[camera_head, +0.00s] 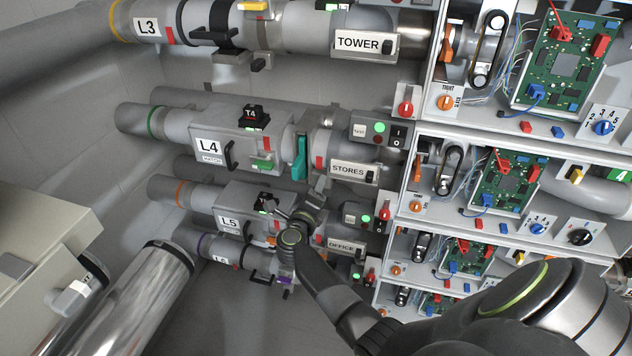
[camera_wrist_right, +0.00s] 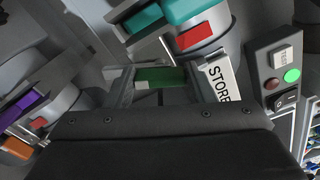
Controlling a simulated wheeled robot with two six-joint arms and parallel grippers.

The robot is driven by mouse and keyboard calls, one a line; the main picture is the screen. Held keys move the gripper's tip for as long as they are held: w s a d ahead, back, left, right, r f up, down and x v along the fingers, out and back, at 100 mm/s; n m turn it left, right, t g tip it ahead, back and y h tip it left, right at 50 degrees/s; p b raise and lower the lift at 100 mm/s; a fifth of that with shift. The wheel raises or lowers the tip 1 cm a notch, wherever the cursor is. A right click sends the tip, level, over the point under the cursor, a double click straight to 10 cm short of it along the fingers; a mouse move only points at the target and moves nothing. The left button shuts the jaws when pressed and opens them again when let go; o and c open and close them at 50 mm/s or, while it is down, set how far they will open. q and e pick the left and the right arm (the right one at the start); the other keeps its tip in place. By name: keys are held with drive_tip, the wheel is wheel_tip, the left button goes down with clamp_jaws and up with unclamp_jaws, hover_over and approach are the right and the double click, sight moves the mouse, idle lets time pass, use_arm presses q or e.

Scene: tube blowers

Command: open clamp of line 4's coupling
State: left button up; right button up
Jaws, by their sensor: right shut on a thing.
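Line 4's pipe carries the L4 label (camera_head: 209,146) and, to its right, a coupling with a teal clamp lever (camera_head: 300,158) that hangs downward. Teal parts of the clamp (camera_wrist_right: 190,10) also show at the top of the right wrist view. My right gripper (camera_head: 317,190) is just below and right of the lever in the head view. In the wrist view, my right gripper (camera_wrist_right: 162,84) is shut on a green piece (camera_wrist_right: 160,76) with a whitish patch. I cannot tell which part of the coupling this is. My left gripper is not in view.
The STORES label (camera_head: 350,170) and a small switch box (camera_head: 379,131) sit right of the coupling. Line 3 (camera_head: 147,27) runs above. The L5 line (camera_head: 228,222) is close below, under my arm. Shelves with circuit boards (camera_head: 507,182) stand at the right.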

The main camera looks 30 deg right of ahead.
drive_tip(key=n+p, duration=0.3)
drive_tip(key=n, duration=0.1)
drive_tip(key=shift+n, duration=0.4)
idle(0.4)
drive_tip(key=o, duration=1.4)
drive_tip(key=shift+w+f, duration=0.1)
drive_tip(key=shift+a, duration=0.1)
